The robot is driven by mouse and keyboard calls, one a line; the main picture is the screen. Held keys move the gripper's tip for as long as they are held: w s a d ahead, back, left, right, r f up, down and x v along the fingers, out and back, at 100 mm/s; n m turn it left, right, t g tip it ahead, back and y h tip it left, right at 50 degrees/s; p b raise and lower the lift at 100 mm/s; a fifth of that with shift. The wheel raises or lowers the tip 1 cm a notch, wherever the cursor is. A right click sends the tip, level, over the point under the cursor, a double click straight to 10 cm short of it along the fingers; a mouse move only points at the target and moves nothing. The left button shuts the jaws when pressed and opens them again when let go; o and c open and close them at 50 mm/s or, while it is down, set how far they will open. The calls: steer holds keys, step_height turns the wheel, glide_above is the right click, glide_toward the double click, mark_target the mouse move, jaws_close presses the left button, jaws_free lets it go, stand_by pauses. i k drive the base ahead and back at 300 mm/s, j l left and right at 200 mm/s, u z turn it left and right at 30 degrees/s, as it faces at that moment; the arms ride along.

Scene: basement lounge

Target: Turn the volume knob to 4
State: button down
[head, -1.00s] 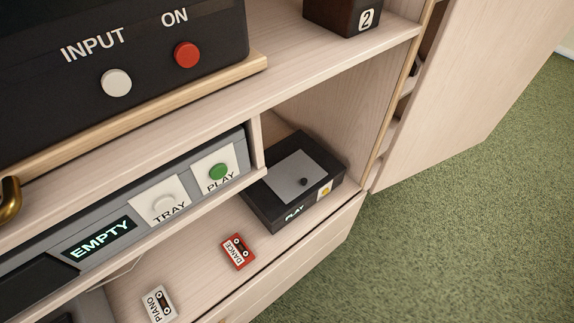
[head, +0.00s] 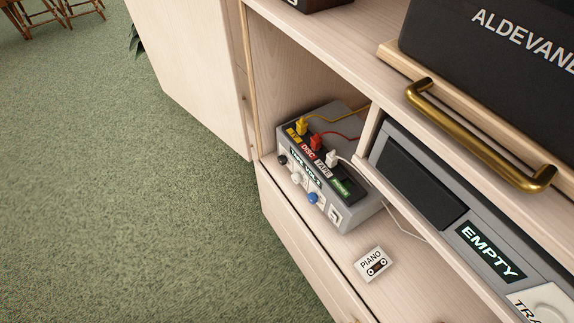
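A grey switch box (head: 352,205) stands in the left compartment of the cabinet's lower shelf in the head view. Below the display are a black knob (head: 282,160), a white knob (head: 297,178) and a blue knob (head: 313,197). Which one is the volume knob, and where it points, I cannot tell. Yellow, red and white plugs sit on top, by labels including DISC and TAPE. My gripper is not in view.
A grey player (head: 440,215) reading EMPTY is at right, under a brass handle (head: 480,140) and a dark ALDEVAN... unit (head: 480,50). Open green carpet (head: 150,220) lies at left.

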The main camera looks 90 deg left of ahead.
mark_target(297, 178)
steer(key=u, duration=1.85)
steer(key=i+j+u, duration=0.1)
steer(key=j+u, duration=0.3)
steer(key=i+j+u, duration=0.2)
steer(key=u, duration=0.15)
